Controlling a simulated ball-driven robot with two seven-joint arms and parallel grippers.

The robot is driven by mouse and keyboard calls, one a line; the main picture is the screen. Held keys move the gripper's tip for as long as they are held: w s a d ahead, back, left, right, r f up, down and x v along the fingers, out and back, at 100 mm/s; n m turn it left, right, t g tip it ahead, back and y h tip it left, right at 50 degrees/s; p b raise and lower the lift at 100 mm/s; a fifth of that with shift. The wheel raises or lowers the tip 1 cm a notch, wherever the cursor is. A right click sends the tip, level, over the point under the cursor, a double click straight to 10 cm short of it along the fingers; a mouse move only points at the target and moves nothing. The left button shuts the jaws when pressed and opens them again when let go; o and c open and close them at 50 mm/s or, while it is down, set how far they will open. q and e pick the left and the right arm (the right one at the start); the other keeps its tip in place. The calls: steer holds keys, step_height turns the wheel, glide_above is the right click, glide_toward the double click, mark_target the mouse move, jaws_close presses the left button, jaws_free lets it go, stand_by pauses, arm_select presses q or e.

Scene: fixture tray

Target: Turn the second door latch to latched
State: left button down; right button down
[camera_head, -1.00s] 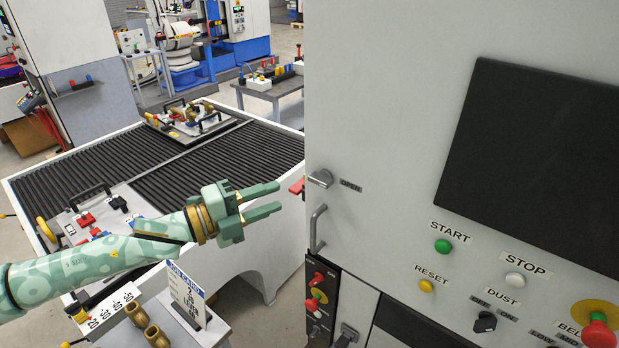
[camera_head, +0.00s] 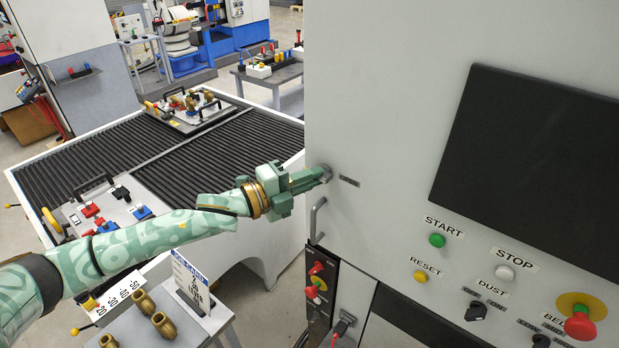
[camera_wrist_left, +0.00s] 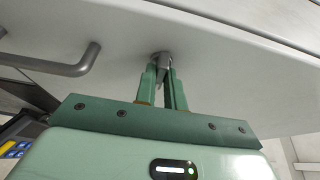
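The door latch (camera_head: 327,172) is a small grey metal knob on the white door panel (camera_head: 390,120), near its left edge. A small label is beside it. My left gripper (camera_head: 318,176) reaches the latch from the left, and its fingers hide much of it. In the left wrist view, the two green fingers (camera_wrist_left: 164,82) are close together with the grey latch (camera_wrist_left: 160,58) between their tips, so the gripper looks shut on it. The exact angle of the latch is hard to tell. My right gripper is in neither view.
A grey bar handle (camera_head: 316,220) is just below the latch; it also shows in the left wrist view (camera_wrist_left: 62,62). Control buttons, such as the green start button (camera_head: 437,240), are lower right. A ribbed-top table (camera_head: 90,165) and a card stand (camera_head: 188,282) are left.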

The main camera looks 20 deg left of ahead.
arm_select(q)
steer(key=shift+f+n, duration=0.15)
steer(key=shift+n, duration=0.25)
steer(key=n+t, duration=0.1)
steer(key=n, duration=0.1)
steer(key=n+t+b, duration=0.1)
steer(key=n, duration=0.2)
steer(key=n+t+b, duration=0.1)
steer(key=n, duration=0.2)
steer(key=shift+s+d+f, duration=0.1)
steer(key=shift+d+f, duration=0.05)
steer(key=shift+f, duration=0.15)
steer(key=n+t, duration=0.1)
steer(key=n, duration=0.2)
steer(key=n+t+y+p, duration=0.1)
steer(key=n, duration=0.2)
steer(key=shift+d+t, duration=0.1)
steer(key=shift+t, duration=0.3)
steer(key=shift+s+d+f+n+t+y+p, duration=0.1)
steer(key=shift+n+t+y+p, duration=0.4)
steer(key=shift+n, duration=0.8)
steer(key=shift+w+d+r+n+t+y+p, duration=0.2)
steer(key=shift+n+y, duration=0.5)
steer(key=shift+n, duration=0.6)
steer(key=shift+s+a+f+n+t+y+p, duration=0.1)
steer(key=shift+s+f+n+t+y+p, duration=0.3)
steer(key=shift+n, duration=0.9)
steer(key=shift+w+r, duration=0.2)
steer(key=c, duration=1.5)
jaws_free()
